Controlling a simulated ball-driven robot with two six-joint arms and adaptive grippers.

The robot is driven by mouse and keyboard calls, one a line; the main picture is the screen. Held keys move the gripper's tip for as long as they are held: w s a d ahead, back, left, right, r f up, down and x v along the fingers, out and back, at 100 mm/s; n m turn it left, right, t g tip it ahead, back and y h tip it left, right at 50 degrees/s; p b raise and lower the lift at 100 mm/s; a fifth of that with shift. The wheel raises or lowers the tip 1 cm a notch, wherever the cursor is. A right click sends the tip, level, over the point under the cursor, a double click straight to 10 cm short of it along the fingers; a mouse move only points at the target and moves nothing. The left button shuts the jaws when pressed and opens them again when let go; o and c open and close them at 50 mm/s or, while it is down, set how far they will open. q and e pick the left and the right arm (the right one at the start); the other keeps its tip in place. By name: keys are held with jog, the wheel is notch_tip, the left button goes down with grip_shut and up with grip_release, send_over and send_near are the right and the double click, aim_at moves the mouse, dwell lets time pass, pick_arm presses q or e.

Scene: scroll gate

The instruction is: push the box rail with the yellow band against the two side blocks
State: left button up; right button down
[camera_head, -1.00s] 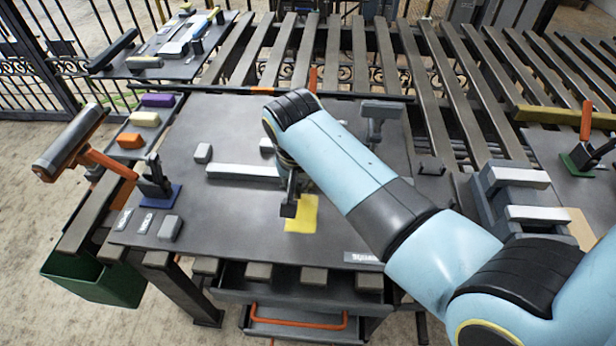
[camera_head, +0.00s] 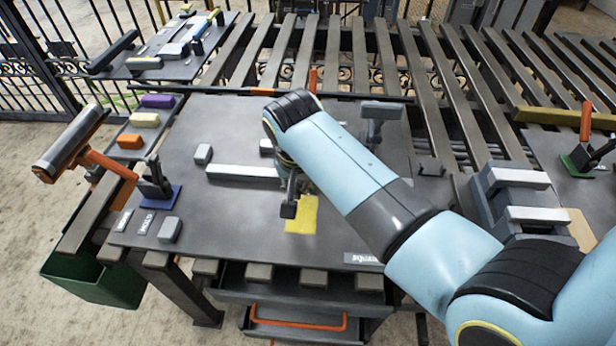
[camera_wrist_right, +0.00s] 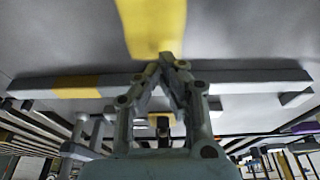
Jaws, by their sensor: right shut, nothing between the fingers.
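The box rail (camera_head: 243,171) lies across the work table, its left part showing pale on top in the head view; my right arm hides the rest. In the right wrist view the rail (camera_wrist_right: 255,78) spans the picture, with its yellow band (camera_wrist_right: 76,85) left of the fingers. Two small grey blocks stand beyond the rail, a left one (camera_head: 203,153) and another (camera_head: 267,146). One block (camera_wrist_right: 297,98) shows close behind the rail's right end in the wrist view; contact is unclear. My right gripper (camera_wrist_right: 168,60) is shut and empty, fingertips at the rail's near side. My left gripper is out of view.
A yellow patch (camera_head: 301,214) marks the table (camera_head: 235,220) near the gripper. A tool stand on a blue base (camera_head: 152,197) is at left, a grey stand (camera_head: 381,112) at the back right. The table's front left middle is clear.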

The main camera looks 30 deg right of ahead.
jog(key=shift+b+x, duration=0.55)
jog(key=shift+x, duration=0.3)
dwell(0.3)
jog(key=shift+s+a+r+p, duration=0.1)
jog(key=shift+s+r+p, duration=0.1)
jog(key=shift+p, duration=0.35)
jog(key=shift+w, duration=0.2)
dwell(0.5)
jog(key=shift+w+d+b, duration=0.35)
jog(key=shift+w+d, duration=0.4)
jog(key=shift+w, duration=0.15)
jog(key=shift+w+d+b, duration=0.35)
jog(key=shift+w+d, duration=0.4)
jog(key=shift+w, duration=0.2)
jog(key=shift+w+d+b, duration=0.4)
jog(key=shift+w+d, duration=0.35)
jog(key=shift+w, duration=0.25)
jog(key=shift+r, duration=0.1)
